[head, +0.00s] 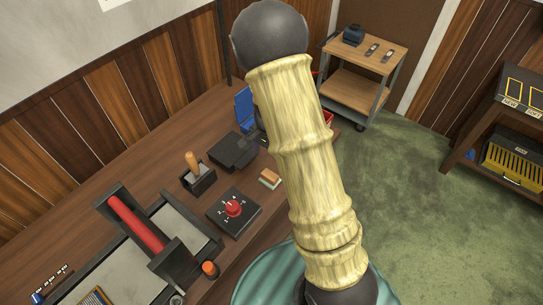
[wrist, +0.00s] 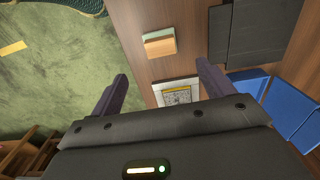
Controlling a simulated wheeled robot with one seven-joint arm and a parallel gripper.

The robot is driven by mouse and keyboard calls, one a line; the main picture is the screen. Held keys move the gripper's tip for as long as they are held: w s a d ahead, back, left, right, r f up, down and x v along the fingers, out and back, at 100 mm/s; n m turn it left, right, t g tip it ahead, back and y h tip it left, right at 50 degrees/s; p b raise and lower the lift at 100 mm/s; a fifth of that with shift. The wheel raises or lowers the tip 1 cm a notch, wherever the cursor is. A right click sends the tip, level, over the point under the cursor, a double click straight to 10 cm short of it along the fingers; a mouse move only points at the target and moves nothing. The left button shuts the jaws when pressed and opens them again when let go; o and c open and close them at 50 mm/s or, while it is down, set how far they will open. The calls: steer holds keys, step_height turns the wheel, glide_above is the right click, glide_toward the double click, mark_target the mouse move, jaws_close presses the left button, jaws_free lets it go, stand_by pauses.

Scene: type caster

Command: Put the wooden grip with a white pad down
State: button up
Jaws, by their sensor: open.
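The wooden grip with a white pad (head: 270,179) is a small orange-brown block with a pale layer along one side. It lies on the brown desk, right of the dial box in the head view. In the wrist view the wooden grip (wrist: 158,44) rests flat on the desk near its edge, beyond the fingertips. My gripper (wrist: 163,75) is open with nothing between its fingers, and the block is apart from them. In the head view my arm hides most of the gripper.
A black box with a red dial (head: 233,208), a wooden-handled stamp in a holder (head: 198,176) and a dark device (head: 233,152) stand nearby on the desk (head: 158,182). Blue bins (wrist: 285,105) and a white card with a yellow patch (wrist: 178,93) show in the wrist view. Green floor lies beyond the edge.

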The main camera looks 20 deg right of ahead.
steer(key=s+r+n+t, duration=0.2)
steer(key=s+r+n, duration=0.8)
steer(key=s+r, duration=0.3)
steer(key=shift+s+n+t, duration=0.3)
steer(key=shift+s, duration=0.35)
steer(key=shift+f, duration=0.1)
